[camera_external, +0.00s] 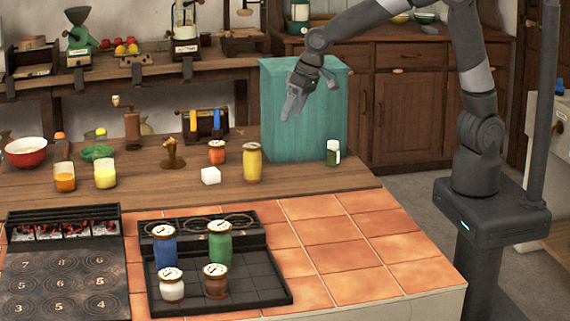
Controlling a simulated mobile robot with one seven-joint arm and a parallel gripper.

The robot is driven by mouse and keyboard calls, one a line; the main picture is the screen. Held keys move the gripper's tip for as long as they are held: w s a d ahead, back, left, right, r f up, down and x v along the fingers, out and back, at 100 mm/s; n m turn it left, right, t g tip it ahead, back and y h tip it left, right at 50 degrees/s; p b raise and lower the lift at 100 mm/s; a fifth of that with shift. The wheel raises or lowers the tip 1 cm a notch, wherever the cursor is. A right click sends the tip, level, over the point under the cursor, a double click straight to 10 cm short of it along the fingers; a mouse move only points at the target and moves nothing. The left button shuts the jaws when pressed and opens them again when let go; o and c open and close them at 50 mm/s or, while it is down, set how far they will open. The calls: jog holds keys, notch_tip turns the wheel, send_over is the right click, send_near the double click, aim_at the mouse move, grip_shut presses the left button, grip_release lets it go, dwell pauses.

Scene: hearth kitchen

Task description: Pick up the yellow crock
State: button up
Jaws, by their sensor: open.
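The yellow crock (252,164) stands upright on the wooden counter, with a brownish lid or rim on top. My gripper (293,107) is open and empty, pointing downward above and to the right of the crock in the picture. It shows in front of the teal box and is clearly apart from the crock. Nothing hides the crock.
The tall teal box (312,125) stands right of the crock. A small orange jar (216,153) and a white block (210,176) stand to its left. A dark-green jar (333,153) stands right. A black tray (270,290) holds several crocks in front. The tiles at right are clear.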

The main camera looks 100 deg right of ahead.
aim_at(254, 145)
jog(key=w+d+f+h, duration=0.1)
jog(key=w+d+f, duration=0.1)
jog(key=d+f, duration=0.1)
jog(key=w+d+f+m, duration=0.1)
jog(key=w+d+f, duration=0.2)
jog(key=f, duration=0.1)
jog(key=w+d+f+h, duration=0.1)
jog(key=w+d+f, duration=0.2)
jog(key=f, duration=0.1)
jog(key=shift+w+d+m+g+h, duration=0.2)
jog(key=shift+d+m+g+h, duration=0.1)
jog(key=shift+m+g, duration=0.1)
jog(key=shift+a+x, duration=0.15)
jog(key=shift+x, duration=1.2)
jog(key=shift+a+x, duration=0.15)
jog(key=shift+x, duration=1.25)
jog(key=shift+f, duration=0.1)
jog(key=shift+c, duration=0.2)
jog(key=c, duration=1.3)
